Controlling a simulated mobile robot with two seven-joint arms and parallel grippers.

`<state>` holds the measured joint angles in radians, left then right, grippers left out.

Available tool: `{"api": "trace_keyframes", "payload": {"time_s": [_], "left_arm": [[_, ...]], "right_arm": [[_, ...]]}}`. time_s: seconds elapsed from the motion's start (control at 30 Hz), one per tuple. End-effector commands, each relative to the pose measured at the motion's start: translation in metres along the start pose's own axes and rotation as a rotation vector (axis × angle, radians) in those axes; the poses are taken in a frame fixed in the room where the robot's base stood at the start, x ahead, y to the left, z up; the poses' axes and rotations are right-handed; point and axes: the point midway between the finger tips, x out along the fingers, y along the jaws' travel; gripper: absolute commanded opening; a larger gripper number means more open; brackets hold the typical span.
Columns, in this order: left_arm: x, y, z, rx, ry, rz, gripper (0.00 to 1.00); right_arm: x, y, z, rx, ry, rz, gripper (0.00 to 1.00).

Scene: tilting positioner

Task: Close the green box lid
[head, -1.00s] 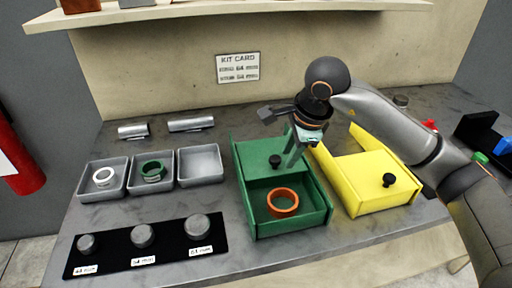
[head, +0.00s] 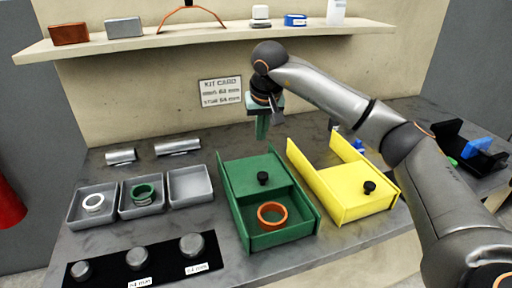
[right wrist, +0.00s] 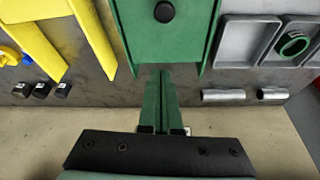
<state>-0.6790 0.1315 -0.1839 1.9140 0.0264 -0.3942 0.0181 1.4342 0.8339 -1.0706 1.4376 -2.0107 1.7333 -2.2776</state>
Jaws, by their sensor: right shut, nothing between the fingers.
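The green box (head: 310,215) stands on the bench. Its green lid (head: 245,178) covers the rear part, and a black knob (head: 263,178) stands on the lid. The front part is open and shows an orange ring (head: 272,215) inside. My right gripper (head: 261,137) is shut and empty, behind the box's rear edge and apart from the knob. In the right wrist view the closed fingertips (right wrist: 161,74) point at the rear end of the green lid (right wrist: 190,30); whether they touch it I cannot tell. My left gripper is not in view.
A yellow box (head: 365,207) with a black knob stands to the right. Grey trays (head: 92,222) with rings and a black mat (head: 110,271) with knobs lie left. Metal cylinders (head: 178,147) lie behind the trays.

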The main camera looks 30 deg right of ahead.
Motion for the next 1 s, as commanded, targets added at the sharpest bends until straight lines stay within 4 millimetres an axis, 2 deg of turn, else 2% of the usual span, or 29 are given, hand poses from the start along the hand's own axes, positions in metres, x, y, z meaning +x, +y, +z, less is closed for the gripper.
{"api": "trace_keyframes", "payload": {"time_s": [0.43, 0.7, 1.0], "left_arm": [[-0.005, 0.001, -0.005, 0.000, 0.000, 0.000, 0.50], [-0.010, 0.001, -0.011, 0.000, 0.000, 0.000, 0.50], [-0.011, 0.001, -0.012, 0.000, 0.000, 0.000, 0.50]], "right_arm": [[0.093, -0.001, 0.002, 0.001, -0.005, 0.002, 0.00], [0.084, 0.000, 0.029, -0.001, -0.001, 0.000, 0.00], [0.082, -0.001, 0.041, 0.001, -0.001, -0.001, 0.00]]}}
